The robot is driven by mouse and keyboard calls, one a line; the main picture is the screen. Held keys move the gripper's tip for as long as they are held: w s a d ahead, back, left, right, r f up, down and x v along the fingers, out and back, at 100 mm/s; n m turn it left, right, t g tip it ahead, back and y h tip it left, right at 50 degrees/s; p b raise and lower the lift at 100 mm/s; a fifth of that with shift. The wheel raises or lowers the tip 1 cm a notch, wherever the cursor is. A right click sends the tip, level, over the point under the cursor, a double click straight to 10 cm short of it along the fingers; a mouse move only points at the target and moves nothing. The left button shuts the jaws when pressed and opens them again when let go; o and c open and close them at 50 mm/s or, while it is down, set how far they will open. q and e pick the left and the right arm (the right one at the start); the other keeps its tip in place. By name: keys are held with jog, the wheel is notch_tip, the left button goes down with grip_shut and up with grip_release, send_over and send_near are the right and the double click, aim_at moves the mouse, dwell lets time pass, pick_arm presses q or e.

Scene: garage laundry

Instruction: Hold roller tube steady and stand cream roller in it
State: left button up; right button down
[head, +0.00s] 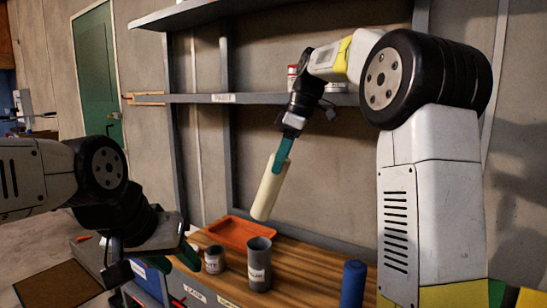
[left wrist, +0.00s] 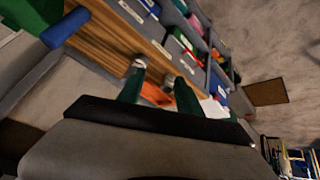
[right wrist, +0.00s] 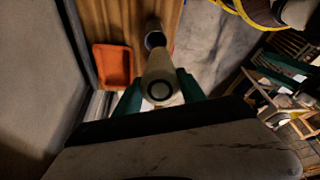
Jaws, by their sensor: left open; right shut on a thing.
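The cream roller (head: 268,190) is a long pale cylinder, tilted, with its lower end above the bench. My right gripper (head: 283,157) is shut on its upper part; the roller's near end (right wrist: 159,88) shows between the green fingers in the right wrist view. The roller tube (head: 259,264) is a grey open-topped cup with a white label, upright on the wooden bench below the roller, and its dark mouth (right wrist: 155,40) shows past the roller. The roller is above and apart from the tube. My left gripper (head: 187,254) is open and empty, left of the tube and not touching it.
A smaller labelled can (head: 214,260) stands between my left gripper and the tube. An orange tray (head: 238,232) lies behind them. A blue cylinder (head: 353,284) stands at the bench's right. A shelf (head: 250,99) runs along the wall behind my right arm.

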pick_arm(q)
jog(key=o, duration=0.3)
jog(key=shift+w, duration=0.35)
jog(key=o, duration=0.4)
jog(key=shift+w, duration=0.1)
jog(key=shift+o, duration=1)
jog(key=shift+d+f, duration=0.3)
jog(key=n+t+h, duration=0.1)
jog(key=n+h, duration=0.8)
jog(key=n, duration=1.6)
send_near(266, 251)
jog(key=w+f, duration=0.1)
jog(key=w+a+f, duration=0.1)
jog(key=shift+w+f, duration=0.25)
jog(key=shift+w, duration=0.15)
jog(key=shift+w+f+n+t, duration=0.15)
jog(key=shift+w+n+t, duration=0.1)
jog(key=shift+n+t, duration=0.15)
jog(key=x, duration=1.1)
jog(key=shift+w+d+f, duration=0.2)
jog(key=shift+d+f, duration=0.05)
